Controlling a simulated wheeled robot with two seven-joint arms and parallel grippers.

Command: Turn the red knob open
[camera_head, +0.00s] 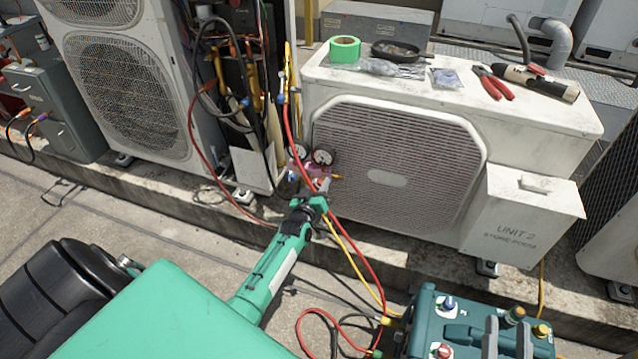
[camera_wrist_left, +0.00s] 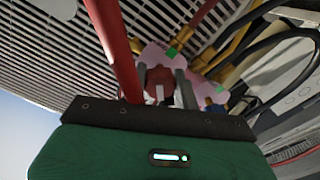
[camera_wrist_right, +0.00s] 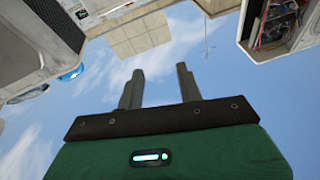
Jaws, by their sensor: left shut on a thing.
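The red knob (camera_wrist_left: 158,83) sits on the pink gauge manifold body in the left wrist view. My left gripper (camera_wrist_left: 162,80) has its two grey fingers on either side of the knob, shut on it. In the head view my left gripper (camera_head: 322,187) is at the manifold, and the knob is mostly hidden by it. Two round gauges (camera_head: 323,157) show just above. My right gripper (camera_wrist_right: 158,75) is open and empty, with sky and distant surfaces behind it; its fingers (camera_head: 508,342) show at the bottom right of the head view.
Red and yellow hoses run from the manifold to a teal machine (camera_head: 425,320) at front right. The white condenser (camera_head: 390,170) stands close behind, with tape (camera_head: 345,49), pan and pliers on top. A taller condenser (camera_head: 130,80) stands at left.

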